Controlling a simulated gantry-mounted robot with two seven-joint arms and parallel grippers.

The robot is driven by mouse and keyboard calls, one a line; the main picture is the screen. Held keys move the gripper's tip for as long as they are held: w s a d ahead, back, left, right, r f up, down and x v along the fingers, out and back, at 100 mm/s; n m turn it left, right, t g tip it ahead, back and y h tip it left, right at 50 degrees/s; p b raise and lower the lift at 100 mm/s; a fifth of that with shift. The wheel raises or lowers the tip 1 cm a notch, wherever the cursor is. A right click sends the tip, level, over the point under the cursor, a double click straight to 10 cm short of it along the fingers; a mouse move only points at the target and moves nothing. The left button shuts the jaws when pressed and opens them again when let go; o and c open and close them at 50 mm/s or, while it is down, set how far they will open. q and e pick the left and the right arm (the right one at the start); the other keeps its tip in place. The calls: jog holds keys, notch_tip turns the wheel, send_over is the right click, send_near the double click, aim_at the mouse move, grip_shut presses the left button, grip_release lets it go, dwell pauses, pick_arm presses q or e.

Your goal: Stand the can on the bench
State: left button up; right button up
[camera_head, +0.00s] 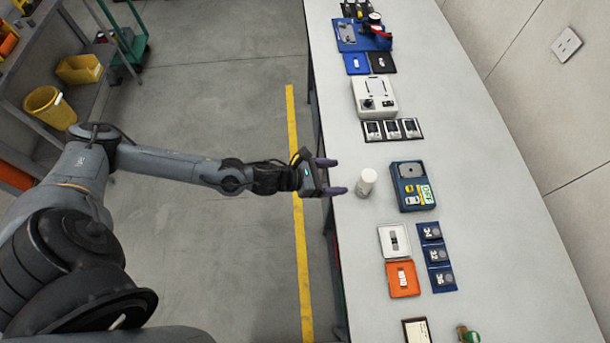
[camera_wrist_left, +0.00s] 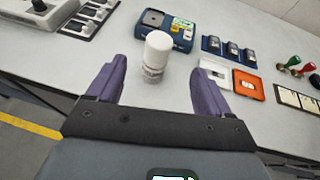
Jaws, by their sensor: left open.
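The can (camera_head: 366,182) is white and stands upright on the bench (camera_head: 450,130), near its left edge. In the left wrist view the can (camera_wrist_left: 157,52) shows a white upper part and a greyer, marked lower part. My left gripper (camera_head: 331,177) is open and empty at the bench's left edge. Its two purple fingers point at the can, which is just beyond the fingertips and apart from them. In the left wrist view the can appears between the two fingers. My right gripper is not in view.
A blue device with a display (camera_head: 413,186) stands just right of the can. A white tray (camera_head: 394,240), an orange tray (camera_head: 402,279) and a blue strip (camera_head: 437,257) lie nearer. A white device (camera_head: 374,97) stands farther back. Bench surface around the can is clear.

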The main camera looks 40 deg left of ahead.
pick_arm(q)
jog(key=s+d+n+g+y, duration=0.1)
jog(key=s+d+n+y, duration=0.4)
jog(key=n, duration=1.3)
jog(key=s+a+f+n+g+y, duration=0.1)
jog(key=s+a+n+g, duration=0.1)
jog(key=s+n, duration=0.5)
jog(key=s+a+n+g, duration=0.2)
jog(key=s+n+g, duration=0.2)
jog(key=s+n, duration=0.4)
jog(key=n, duration=0.7)
jog(key=shift+a+f+g+y, duration=0.25)
jog(key=shift+f+g+y, duration=0.1)
jog(key=shift+g+y, duration=0.05)
jog(key=shift+w, duration=0.1)
